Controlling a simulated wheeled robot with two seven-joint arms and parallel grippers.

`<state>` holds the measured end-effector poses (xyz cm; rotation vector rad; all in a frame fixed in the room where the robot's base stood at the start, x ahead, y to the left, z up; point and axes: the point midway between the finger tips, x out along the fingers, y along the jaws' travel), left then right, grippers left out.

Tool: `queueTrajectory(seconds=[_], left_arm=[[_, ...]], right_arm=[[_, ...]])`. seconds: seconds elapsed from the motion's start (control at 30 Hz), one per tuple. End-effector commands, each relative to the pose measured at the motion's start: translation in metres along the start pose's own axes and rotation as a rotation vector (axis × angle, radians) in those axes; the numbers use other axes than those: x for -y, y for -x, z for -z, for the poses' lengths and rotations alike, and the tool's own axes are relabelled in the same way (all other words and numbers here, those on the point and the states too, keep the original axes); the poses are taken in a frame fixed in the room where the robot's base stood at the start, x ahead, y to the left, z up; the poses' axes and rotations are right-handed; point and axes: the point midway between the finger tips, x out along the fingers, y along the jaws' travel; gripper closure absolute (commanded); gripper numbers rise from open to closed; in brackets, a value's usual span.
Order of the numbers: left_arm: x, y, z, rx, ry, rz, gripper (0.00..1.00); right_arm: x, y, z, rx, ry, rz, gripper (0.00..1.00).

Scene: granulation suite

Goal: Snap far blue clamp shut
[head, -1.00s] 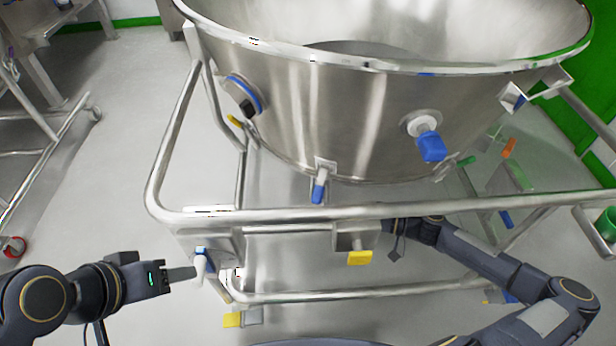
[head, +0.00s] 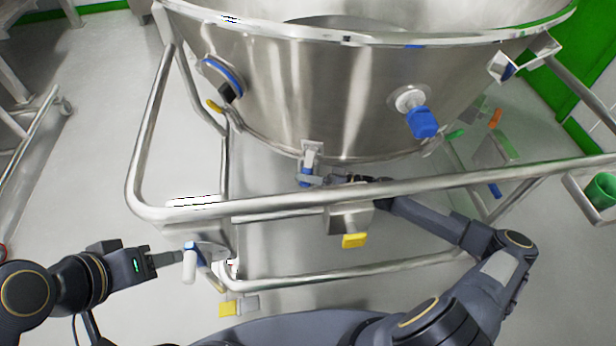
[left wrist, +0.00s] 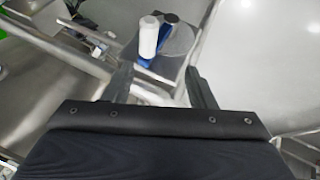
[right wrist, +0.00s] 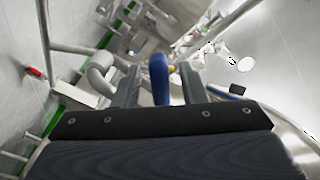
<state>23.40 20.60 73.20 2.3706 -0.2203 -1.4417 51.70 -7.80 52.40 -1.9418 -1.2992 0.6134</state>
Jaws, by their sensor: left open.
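A blue clamp handle (head: 305,180) hangs from a metal bracket at the lower rim of the steel bowl (head: 290,100) in the head view. My right gripper (head: 325,180) reaches it from the right, behind the rail. In the right wrist view the blue handle (right wrist: 160,78) stands between the spread fingers, with gaps on both sides; the right gripper is open. My left gripper (head: 180,256) is open beside a white-and-blue handle (head: 189,266) on the cart's front left. In the left wrist view this white handle (left wrist: 148,36) lies just beyond the fingertips.
A steel cart rail (head: 400,198) runs in front of the bowl, above my right forearm. A larger blue-handled fitting (head: 421,122) sticks out of the bowl's side. Yellow-tipped tabs (head: 354,240) hang under the frame. A green cup (head: 601,190) stands at the right edge.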

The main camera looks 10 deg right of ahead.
Motion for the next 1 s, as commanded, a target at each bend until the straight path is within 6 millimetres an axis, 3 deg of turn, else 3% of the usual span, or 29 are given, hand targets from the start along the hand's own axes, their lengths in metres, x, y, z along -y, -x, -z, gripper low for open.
queueTrajectory(seconds=[0.1,0.4,0.77,1.0], left_arm=[[0.0000,0.0001,0.0001,0.000,0.000,0.000,0.49],[0.0000,0.0000,0.0001,0.000,0.000,0.000,0.49],[-0.0004,0.0009,0.0005,0.000,0.000,0.000,0.49],[-0.0024,0.0052,0.0027,0.000,0.000,0.000,0.49]], right_arm=[[-0.0001,0.0002,0.0001,0.000,0.000,0.000,0.64],[-0.0001,0.0004,0.0000,0.000,0.000,0.000,1.00],[0.0011,0.0007,0.0001,0.001,-0.016,-0.001,1.00],[0.0087,0.0008,0.0009,0.002,-0.119,-0.001,1.00]])
